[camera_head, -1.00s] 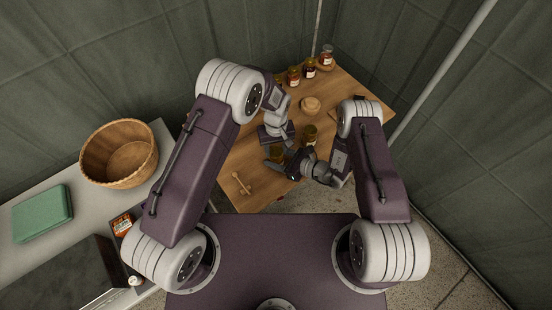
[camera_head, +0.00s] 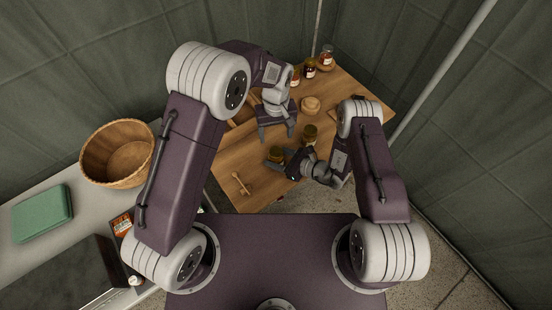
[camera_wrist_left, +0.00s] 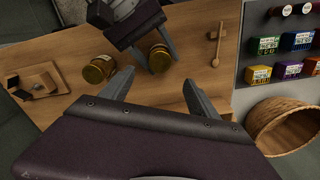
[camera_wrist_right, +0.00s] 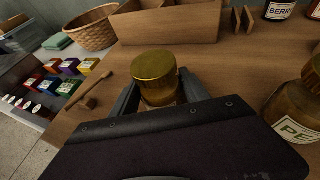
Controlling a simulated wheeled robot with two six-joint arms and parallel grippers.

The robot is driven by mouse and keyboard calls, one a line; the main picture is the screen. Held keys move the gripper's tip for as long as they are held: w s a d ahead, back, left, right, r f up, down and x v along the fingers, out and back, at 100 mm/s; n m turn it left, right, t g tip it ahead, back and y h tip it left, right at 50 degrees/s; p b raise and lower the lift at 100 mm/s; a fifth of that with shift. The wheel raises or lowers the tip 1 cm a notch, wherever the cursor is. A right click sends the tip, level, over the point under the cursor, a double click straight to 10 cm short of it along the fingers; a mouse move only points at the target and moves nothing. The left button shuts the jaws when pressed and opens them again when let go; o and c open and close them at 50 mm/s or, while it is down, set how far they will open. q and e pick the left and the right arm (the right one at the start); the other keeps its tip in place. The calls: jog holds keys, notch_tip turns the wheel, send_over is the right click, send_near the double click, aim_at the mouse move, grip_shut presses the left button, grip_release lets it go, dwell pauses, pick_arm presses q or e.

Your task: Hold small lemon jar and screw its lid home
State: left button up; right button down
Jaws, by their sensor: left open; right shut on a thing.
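The small lemon jar (camera_wrist_right: 158,97) stands upright between the fingers of my right gripper (camera_head: 281,163), which is shut on it. Its gold lid (camera_wrist_right: 154,66) sits on top; how tight it is I cannot tell. The jar also shows in the left wrist view (camera_wrist_left: 160,58). My left gripper (camera_head: 277,136) is open and empty, just behind the jar and apart from it. The left wrist view shows its two fingers spread with the jar beyond them. The jar's label is hidden.
Another labelled jar (camera_head: 310,133) stands close by, right of the held jar. A wooden dipper (camera_head: 242,184) lies at the table's front left. A wicker basket (camera_head: 118,152) is on the left counter.

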aim_at(283, 159)
pick_arm(q)
notch_tip(283, 159, up, 2)
jog(key=shift+r, duration=0.25)
pick_arm(e)
jog(key=shift+c, duration=2.3)
grip_release()
jog(key=b+v, duration=0.1)
jog(key=v, duration=0.7)
jog(key=shift+d, duration=0.2)
jog(key=shift+s+d+r, duration=0.2)
jog(key=shift+s+d, duration=0.05)
jog(key=shift+d, duration=0.05)
pick_arm(q)
jog(key=shift+f, duration=0.5)
